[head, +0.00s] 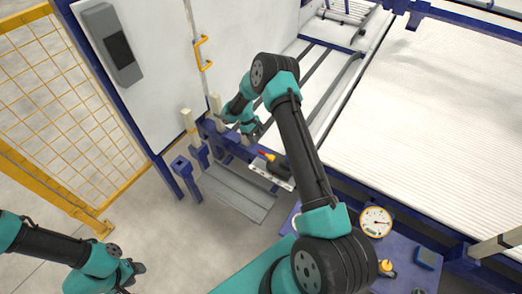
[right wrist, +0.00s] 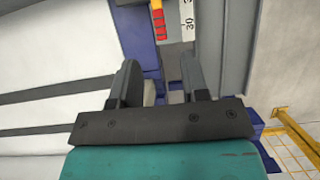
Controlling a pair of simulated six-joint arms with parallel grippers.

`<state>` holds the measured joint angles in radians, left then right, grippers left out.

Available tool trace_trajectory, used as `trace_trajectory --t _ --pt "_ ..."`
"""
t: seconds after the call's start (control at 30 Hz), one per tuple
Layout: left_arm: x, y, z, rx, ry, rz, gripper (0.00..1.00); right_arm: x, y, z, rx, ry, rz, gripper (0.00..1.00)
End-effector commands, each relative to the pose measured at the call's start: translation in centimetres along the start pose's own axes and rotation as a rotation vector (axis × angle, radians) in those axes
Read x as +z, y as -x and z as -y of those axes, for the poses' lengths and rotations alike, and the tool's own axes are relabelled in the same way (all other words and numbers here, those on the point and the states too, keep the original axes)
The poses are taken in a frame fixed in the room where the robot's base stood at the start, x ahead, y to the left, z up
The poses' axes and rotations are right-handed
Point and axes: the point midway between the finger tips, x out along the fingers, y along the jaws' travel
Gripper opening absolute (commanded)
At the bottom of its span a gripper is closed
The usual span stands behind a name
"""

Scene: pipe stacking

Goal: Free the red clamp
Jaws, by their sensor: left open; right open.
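A small red piece with a yellow part, which looks like the red clamp (head: 262,154), sits on the blue frame in the head view, beside a ruler strip. In the right wrist view the red piece (right wrist: 159,26) is at the top, beyond the fingertips. My right gripper (right wrist: 160,68) is open, with nothing seen between its fingers. In the head view it (head: 254,132) is just above and left of the red piece, not visibly touching it. My left gripper (head: 134,274) is at the lower left, far from the clamp; its fingers are small there.
A ruler strip (right wrist: 187,22) lies beside the red piece. Blue posts (head: 182,168) and a grey slatted step (head: 235,193) stand close by. A yellow mesh fence (head: 70,120) is at the left. A round gauge (head: 376,221) sits on the blue bench at the lower right.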

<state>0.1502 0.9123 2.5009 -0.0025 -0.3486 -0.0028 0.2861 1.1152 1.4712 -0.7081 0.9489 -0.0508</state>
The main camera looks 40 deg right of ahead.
Motion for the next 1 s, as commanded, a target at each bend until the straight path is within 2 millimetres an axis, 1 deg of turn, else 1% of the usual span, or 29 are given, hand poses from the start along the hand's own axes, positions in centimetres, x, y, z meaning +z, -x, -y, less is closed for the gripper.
trace_trajectory --t 0.03,0.3,0.4,0.5,0.67,0.9,1.0 --pt "0.0 0.0 0.0 0.000 0.000 0.000 0.43 0.0 -1.0 0.0 -0.001 0.001 0.002 0.41" --pt "0.0 0.0 0.0 0.000 0.000 0.000 0.43 0.0 -5.5 0.0 -0.002 0.001 0.001 0.41" --pt "0.0 0.0 0.0 0.000 0.000 0.000 0.43 0.0 -7.0 0.0 -0.001 0.000 0.001 0.41" --pt "0.0 0.0 0.0 0.000 0.000 0.000 0.43 0.0 -8.0 0.0 -0.001 0.000 0.000 0.41" --pt "0.0 0.0 0.0 0.000 0.000 0.000 0.43 0.0 -8.6 0.0 0.001 0.001 -0.001 0.41" --pt "0.0 0.0 0.0 0.000 0.000 0.000 0.43 0.0 -8.7 0.0 0.000 0.001 -0.001 0.41" --pt "0.0 0.0 0.0 0.000 0.000 0.000 0.43 0.0 -8.7 0.0 0.000 0.001 -0.001 0.33"
